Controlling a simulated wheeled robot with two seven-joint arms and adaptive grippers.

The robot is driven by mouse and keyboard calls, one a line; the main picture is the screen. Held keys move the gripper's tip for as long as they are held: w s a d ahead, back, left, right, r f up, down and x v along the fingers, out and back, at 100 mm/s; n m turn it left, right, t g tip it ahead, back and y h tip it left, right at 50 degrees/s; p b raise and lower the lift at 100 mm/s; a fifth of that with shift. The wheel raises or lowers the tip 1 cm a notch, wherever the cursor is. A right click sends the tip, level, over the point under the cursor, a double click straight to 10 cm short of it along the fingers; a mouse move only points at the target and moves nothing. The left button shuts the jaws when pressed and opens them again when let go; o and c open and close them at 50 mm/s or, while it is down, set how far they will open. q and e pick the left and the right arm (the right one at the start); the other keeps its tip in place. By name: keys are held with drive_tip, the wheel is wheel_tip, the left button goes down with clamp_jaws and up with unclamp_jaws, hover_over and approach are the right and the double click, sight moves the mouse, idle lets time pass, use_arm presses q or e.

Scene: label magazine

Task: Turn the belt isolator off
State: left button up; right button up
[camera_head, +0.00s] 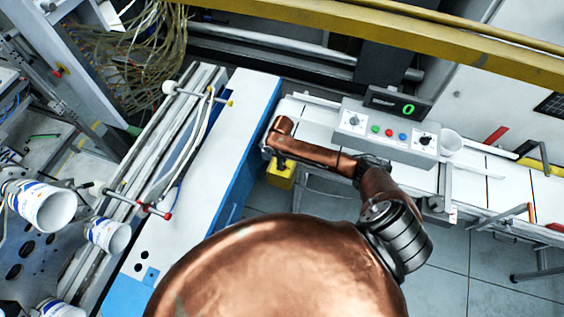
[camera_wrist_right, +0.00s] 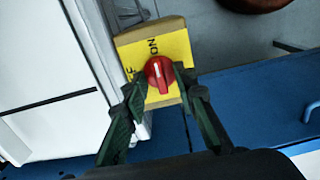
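The belt isolator is a yellow box (camera_wrist_right: 172,46) with a round red knob (camera_wrist_right: 160,75) on its face. In the right wrist view, the white line on the knob points roughly towards the word ON; part of OFF shows to the left, behind a finger. My right gripper (camera_wrist_right: 159,82) is open, with one dark finger on either side of the knob. I cannot tell whether either finger touches it. In the head view, the yellow box (camera_head: 281,177) sits below the end of my copper right arm, and its knob is hidden. My left gripper is not in view.
A white conveyor with a blue side (camera_head: 236,170) runs left of the isolator. White cups (camera_head: 40,205) stand farther left. Open floor (camera_head: 440,245) shows at lower right.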

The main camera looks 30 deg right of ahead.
drive_tip(key=shift+c, duration=0.3)
clamp_jaws()
drive_tip(key=shift+r+n, duration=0.1)
drive_tip(key=shift+n, duration=0.2)
drive_tip(key=n+p, duration=0.2)
drive_tip(key=shift+r+n, duration=0.1)
drive_tip(key=shift+n, duration=0.2)
drive_tip(key=n+p, duration=0.1)
drive_tip(key=n, duration=0.3)
drive_tip(key=shift+w+n, duration=0.1)
drive_tip(key=shift+n, duration=0.2)
drive_tip(key=n, duration=0.4)
drive_tip(key=shift+n+p, duration=0.3)
drive_tip(key=shift+p, duration=0.05)
drive_tip(key=n, duration=0.5)
drive_tip(key=shift+n, duration=0.3)
